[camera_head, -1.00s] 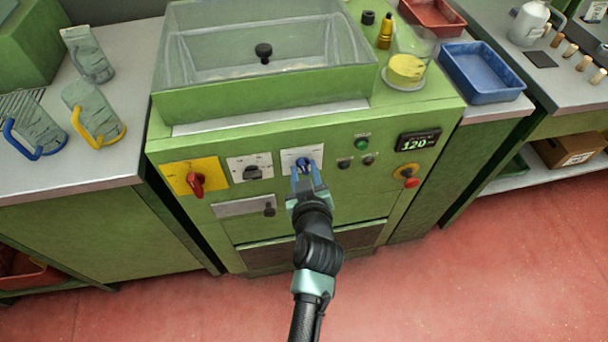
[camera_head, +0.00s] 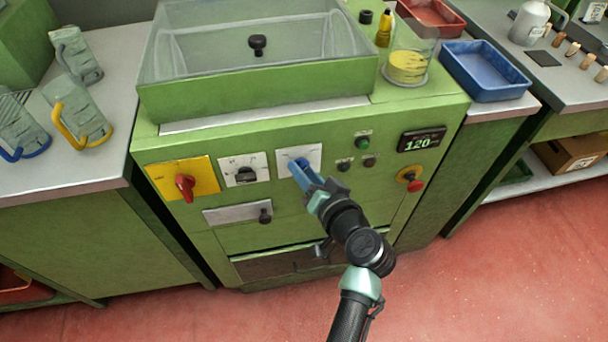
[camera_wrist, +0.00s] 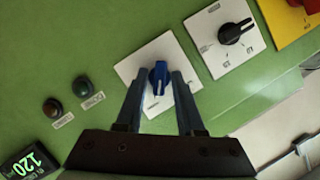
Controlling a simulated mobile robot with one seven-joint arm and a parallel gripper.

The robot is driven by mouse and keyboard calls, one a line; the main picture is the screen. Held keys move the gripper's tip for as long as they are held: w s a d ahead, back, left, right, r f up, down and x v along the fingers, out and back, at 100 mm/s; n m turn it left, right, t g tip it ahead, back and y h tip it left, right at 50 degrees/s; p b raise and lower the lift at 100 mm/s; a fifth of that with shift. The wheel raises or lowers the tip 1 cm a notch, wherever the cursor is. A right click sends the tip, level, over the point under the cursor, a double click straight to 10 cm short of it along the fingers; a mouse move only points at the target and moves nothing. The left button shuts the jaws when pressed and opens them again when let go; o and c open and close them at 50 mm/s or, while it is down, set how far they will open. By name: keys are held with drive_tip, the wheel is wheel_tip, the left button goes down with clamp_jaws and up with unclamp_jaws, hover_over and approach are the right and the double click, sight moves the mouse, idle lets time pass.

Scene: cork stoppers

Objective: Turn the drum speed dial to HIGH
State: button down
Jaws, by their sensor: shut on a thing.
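A blue dial (camera_wrist: 158,77) sits on a white plate (camera_head: 313,153) on the front of the green machine (camera_head: 290,205). The plate also shows in the wrist view (camera_wrist: 128,72), where its lettering is too small to read. My gripper (camera_head: 299,168) reaches the dial from the lower right, and its fingers hide most of the dial in the head view. In the wrist view my gripper (camera_wrist: 157,84) has one blue finger on each side of the dial, shut on it. The dial's pointer setting cannot be read.
A black dial (camera_head: 245,175) on a white plate and a red switch (camera_head: 185,187) on a yellow plate lie to the left. Green and dark buttons (camera_head: 362,143), a display reading 120 (camera_head: 422,140) and a red stop button (camera_head: 415,185) lie to the right.

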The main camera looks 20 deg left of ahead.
drive_tip(key=shift+f+m+y, duration=0.1)
drive_tip(key=shift+m+y, duration=0.2)
drive_tip(key=shift+m, duration=0.2)
drive_tip(key=shift+b, duration=0.35)
drive_tip(key=c, duration=0.8)
unclamp_jaws()
drive_tip(key=shift+c, duration=0.2)
drive_tip(key=v, duration=1.3)
drive_tip(key=shift+p, duration=0.4)
